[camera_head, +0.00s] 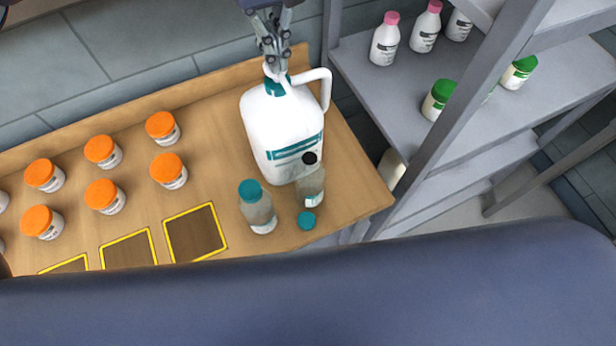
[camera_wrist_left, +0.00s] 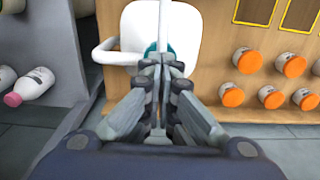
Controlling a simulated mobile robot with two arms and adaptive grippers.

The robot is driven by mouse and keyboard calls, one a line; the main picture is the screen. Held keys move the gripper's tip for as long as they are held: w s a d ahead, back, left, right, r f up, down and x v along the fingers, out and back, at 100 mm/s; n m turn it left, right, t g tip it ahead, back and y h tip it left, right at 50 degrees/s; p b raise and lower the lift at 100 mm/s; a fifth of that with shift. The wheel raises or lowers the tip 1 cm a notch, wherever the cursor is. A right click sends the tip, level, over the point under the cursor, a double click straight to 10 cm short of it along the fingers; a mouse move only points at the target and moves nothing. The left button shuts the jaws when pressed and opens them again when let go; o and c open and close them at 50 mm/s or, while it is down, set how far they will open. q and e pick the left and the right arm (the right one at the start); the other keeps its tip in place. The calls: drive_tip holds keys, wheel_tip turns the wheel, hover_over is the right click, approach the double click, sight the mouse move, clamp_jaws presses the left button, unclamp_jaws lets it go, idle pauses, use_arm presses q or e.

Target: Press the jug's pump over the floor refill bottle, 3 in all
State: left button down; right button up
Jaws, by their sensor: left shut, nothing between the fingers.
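The white jug (camera_head: 281,128) with a teal collar and a teal label stands near the right end of the wooden counter. Its white spout or handle bends out to the right at the top. My left gripper (camera_head: 274,62) is shut and empty, at the jug's pump top. In the left wrist view the shut fingers (camera_wrist_left: 162,75) lie in front of the jug (camera_wrist_left: 184,30) and partly hide its collar. An open clear bottle (camera_head: 310,187) stands in front of the jug, with a teal cap (camera_head: 306,220) lying by it. A teal-capped bottle (camera_head: 257,208) stands to the left. My right gripper is not in view.
Several orange-lidded jars (camera_head: 103,152) stand on the counter's left part. Yellow-outlined dark squares (camera_head: 195,233) lie along its front. A grey shelf (camera_head: 400,90) at the right holds pink-capped (camera_head: 386,40) and green-capped bottles (camera_head: 438,100).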

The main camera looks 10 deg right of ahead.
use_arm(q)
drive_tip(key=shift+f+b, duration=0.4)
drive_tip(key=shift+f, duration=0.25)
drive_tip(key=shift+r+p, duration=1)
drive_tip(key=shift+r, duration=0.9)
drive_tip(key=shift+f, duration=0.1)
